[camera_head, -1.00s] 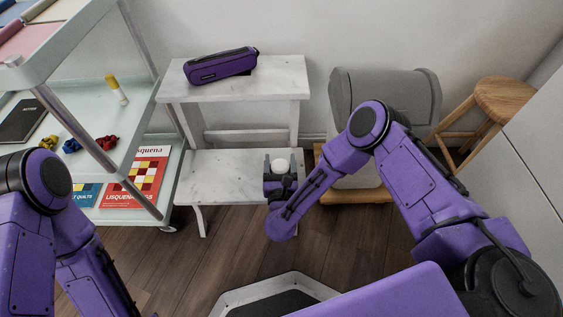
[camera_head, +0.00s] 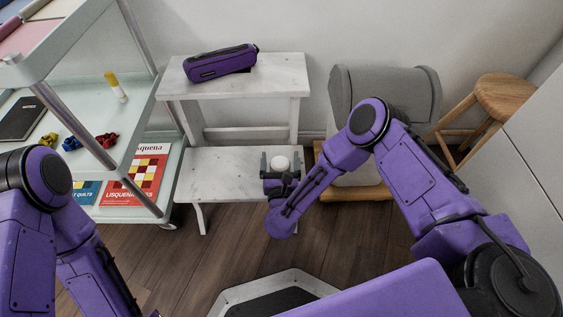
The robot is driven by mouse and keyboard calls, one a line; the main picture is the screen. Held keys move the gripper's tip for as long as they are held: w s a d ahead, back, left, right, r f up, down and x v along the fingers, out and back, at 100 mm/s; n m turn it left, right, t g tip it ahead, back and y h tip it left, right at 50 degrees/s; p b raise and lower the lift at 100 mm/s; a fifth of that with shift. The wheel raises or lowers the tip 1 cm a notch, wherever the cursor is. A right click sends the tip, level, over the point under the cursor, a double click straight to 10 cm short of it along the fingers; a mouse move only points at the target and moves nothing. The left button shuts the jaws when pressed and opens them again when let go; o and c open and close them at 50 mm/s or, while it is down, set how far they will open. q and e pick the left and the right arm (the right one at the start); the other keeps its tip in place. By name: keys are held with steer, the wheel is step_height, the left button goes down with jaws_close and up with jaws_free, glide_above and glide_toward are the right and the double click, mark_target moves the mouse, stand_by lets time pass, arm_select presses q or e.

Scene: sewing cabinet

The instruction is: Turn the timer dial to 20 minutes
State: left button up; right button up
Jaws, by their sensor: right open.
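The timer (camera_head: 281,163) shows as a small round white thing on the right end of the low step of a white step stool (camera_head: 215,172). Its dial marks are too small to read. My right gripper (camera_head: 281,164) is open, with one dark finger to the left of the timer and one to the right. I cannot tell whether the fingers touch it. My left arm (camera_head: 40,220) comes in at the left edge; its gripper is out of frame.
A purple case (camera_head: 220,64) lies on the stool's upper step. A glass-shelved cart (camera_head: 120,205) with books and small items stands at the left. A grey covered machine (camera_head: 385,95) and a wooden stool (camera_head: 500,95) stand at the right.

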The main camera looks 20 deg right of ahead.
steer(key=p+v, duration=0.4)
steer(key=v, duration=0.5)
steer(key=shift+s+a+r, duration=0.15)
steer(key=shift+s, duration=0.2)
arm_select(q)
steer(key=shift+n+t+y, duration=0.3)
steer(key=shift+t, duration=0.1)
steer(key=r, duration=0.2)
steer(key=w+r, duration=0.1)
steer(key=r, duration=0.1)
steer(key=shift+a, duration=0.2)
arm_select(e)
steer(key=shift+s, duration=0.4)
